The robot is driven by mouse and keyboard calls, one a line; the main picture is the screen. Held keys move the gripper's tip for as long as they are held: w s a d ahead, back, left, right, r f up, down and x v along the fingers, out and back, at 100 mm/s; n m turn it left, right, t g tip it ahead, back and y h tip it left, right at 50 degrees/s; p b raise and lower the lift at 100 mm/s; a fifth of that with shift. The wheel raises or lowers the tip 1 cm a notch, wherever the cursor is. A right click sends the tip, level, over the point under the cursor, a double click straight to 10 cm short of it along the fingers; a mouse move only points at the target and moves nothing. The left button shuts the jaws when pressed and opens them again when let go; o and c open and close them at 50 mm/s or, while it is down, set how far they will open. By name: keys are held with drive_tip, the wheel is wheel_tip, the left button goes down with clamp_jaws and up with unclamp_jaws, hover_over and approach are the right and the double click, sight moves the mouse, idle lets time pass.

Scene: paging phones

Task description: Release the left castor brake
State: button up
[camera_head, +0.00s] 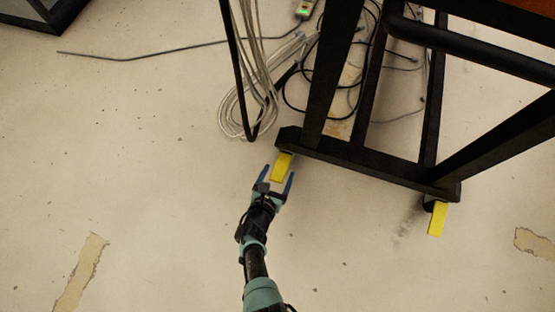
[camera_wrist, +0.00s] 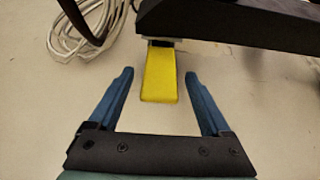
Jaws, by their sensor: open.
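The left castor's yellow brake pedal (camera_head: 282,167) sticks out from the lower left end of the black frame (camera_head: 370,162). In the wrist view the yellow pedal (camera_wrist: 160,78) lies between the fingertips, its near end reaching a little past them, with a gap on each side. My gripper (camera_head: 277,177) is open and empty, its blue fingers either side of the pedal; it also shows in the wrist view (camera_wrist: 157,80). I cannot tell the height between fingers and pedal. The castor wheel is hidden under the frame.
A second yellow pedal (camera_head: 437,218) is at the frame's right end. Coiled pale cables (camera_head: 262,100) lie left of the frame, with dark cables (camera_head: 300,85) behind. A green-lit power strip (camera_head: 305,8) is at the top. The floor at left and front is mostly clear.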

drive_tip(key=shift+r, duration=0.1)
drive_tip(key=shift+s+a+r+p, duration=0.2)
drive_tip(key=shift+s+p, duration=0.1)
drive_tip(key=shift+p, duration=0.1)
drive_tip(key=p+v, duration=0.7)
drive_tip(key=v, duration=0.5)
drive_tip(key=shift+s+f, duration=0.1)
